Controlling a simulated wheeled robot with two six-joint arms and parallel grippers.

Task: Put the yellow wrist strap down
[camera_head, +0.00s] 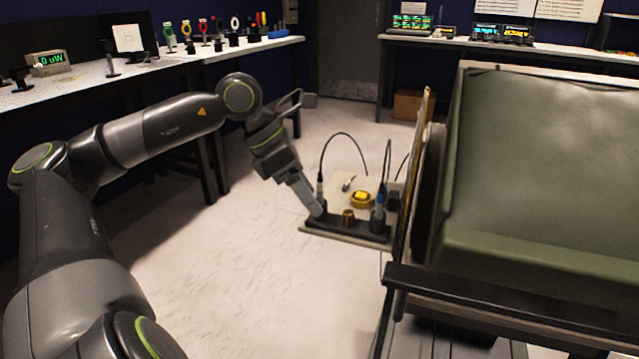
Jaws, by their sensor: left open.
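The yellow wrist strap (361,199) lies on a pale board or tray (322,232) in the middle of the view. It is a small coiled yellow thing. My left gripper (318,211) reaches down at the front left of the tray, by the left end of a black holder (347,228). It is apart from the strap, to its left and nearer. The jaws are small and dark here, and nothing is clearly seen between them. My right gripper is out of view.
A large green-grey padded enclosure (540,170) blocks the right. Benches (170,66) line the back left. The floor at left is clear.

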